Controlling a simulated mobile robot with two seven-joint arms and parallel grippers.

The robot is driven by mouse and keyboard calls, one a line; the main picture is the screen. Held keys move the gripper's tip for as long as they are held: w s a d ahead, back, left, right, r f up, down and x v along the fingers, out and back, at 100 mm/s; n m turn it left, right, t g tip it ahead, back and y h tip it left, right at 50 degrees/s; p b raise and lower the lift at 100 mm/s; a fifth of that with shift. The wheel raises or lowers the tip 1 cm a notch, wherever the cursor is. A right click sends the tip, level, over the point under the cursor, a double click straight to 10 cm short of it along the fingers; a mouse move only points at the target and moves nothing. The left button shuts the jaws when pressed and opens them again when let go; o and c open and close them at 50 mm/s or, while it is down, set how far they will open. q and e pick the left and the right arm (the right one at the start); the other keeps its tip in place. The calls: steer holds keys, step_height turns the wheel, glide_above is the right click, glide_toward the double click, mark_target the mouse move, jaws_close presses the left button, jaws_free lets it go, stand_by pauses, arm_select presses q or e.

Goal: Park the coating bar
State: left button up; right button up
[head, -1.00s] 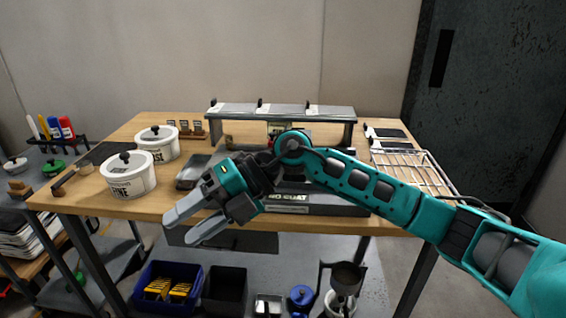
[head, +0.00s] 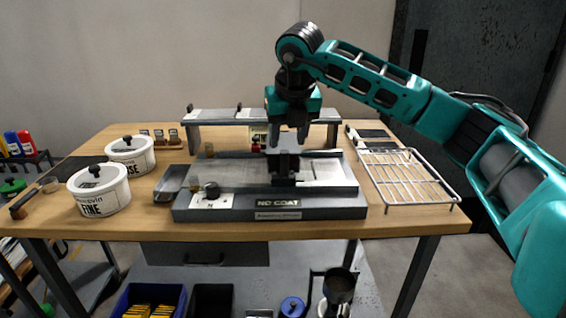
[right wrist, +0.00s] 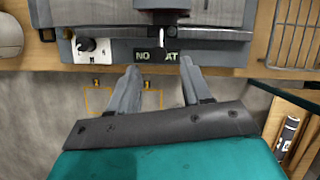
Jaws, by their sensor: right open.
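The coater (head: 330,205), a grey flatbed unit labelled "NO COAT", sits on the wooden bench. A dark upright block (head: 284,166) stands across the middle of its bed; I cannot tell whether this is the coating bar itself or its carriage. My right gripper (head: 288,138) points down just above this block, with its fingers spread and nothing seen held. In the right wrist view its open fingers (right wrist: 160,72) reach toward the coater's front edge, where a pale upright lever (right wrist: 162,38) shows. My left gripper is out of view.
A raised grey shelf (head: 225,116) stands behind the coater. A wire rack (head: 405,178) lies at right. Two white lidded pots (head: 98,192) and a grey tray (head: 171,183) are at left. A black knob (head: 211,189) sits at the coater's front left.

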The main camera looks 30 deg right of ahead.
mark_target(284, 161)
steer(key=x, duration=0.8)
steer(key=shift+w+f+b, duration=0.1)
steer(key=shift+f+b, duration=0.15)
steer(key=shift+b, duration=0.1)
jaws_close()
